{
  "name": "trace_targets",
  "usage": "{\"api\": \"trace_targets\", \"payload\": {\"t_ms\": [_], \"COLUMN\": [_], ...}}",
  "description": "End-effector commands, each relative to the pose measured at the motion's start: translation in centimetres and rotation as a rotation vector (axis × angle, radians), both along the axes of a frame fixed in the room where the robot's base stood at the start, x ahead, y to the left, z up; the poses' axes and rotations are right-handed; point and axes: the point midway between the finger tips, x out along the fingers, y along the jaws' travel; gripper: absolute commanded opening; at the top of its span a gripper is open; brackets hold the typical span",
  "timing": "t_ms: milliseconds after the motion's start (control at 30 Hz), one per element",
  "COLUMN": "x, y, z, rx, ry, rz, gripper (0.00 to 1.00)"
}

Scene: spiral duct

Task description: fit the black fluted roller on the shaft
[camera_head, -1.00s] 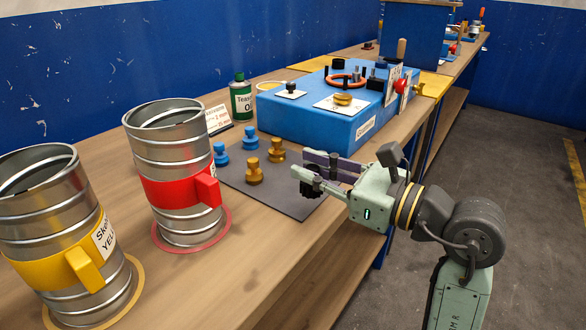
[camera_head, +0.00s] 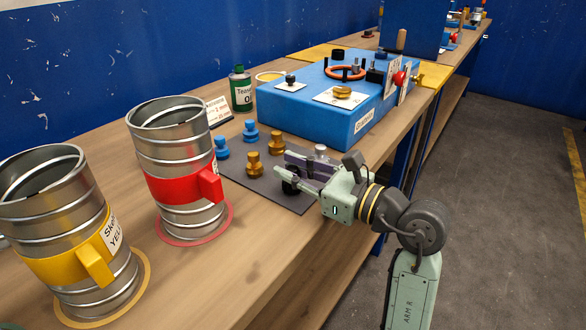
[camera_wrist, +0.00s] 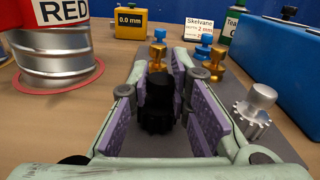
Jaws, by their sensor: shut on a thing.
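The black fluted roller (camera_wrist: 158,103) is between the purple pads of my gripper (camera_wrist: 160,122) in the wrist view. In the head view my gripper (camera_head: 291,177) is shut on the roller (camera_head: 291,183) above the grey mat (camera_head: 247,184). A silver fluted roller (camera_wrist: 256,108) stands on the mat to the right of the jaws in the wrist view. Only its top (camera_head: 320,152) shows behind my gripper in the head view. Posts stand on the blue box (camera_head: 315,118), but I cannot tell which is the shaft.
Brass rollers (camera_head: 253,164) and blue rollers (camera_head: 222,148) stand on the mat. The red-banded duct (camera_head: 180,165) and yellow-banded duct (camera_head: 65,235) stand at left. A green bottle (camera_head: 241,90) is behind. The bench's front edge lies below my gripper.

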Motion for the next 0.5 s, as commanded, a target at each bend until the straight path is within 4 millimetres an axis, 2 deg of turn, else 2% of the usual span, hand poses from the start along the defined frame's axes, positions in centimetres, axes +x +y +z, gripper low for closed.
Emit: {"api": "trace_targets", "payload": {"t_ms": [100,133,400,500], "x": [0.00,0.00,0.01,0.01], "y": [-0.01,-0.01,-0.01,-0.02], "z": [-0.40,-0.28,-0.23,-0.23], "rx": [-0.001,0.000,0.000,0.000], "ry": [-0.001,0.000,0.000,0.000], "rz": [0.000,0.000,0.000,0.000], "gripper": [0.00,0.19,0.37,0.38]}}
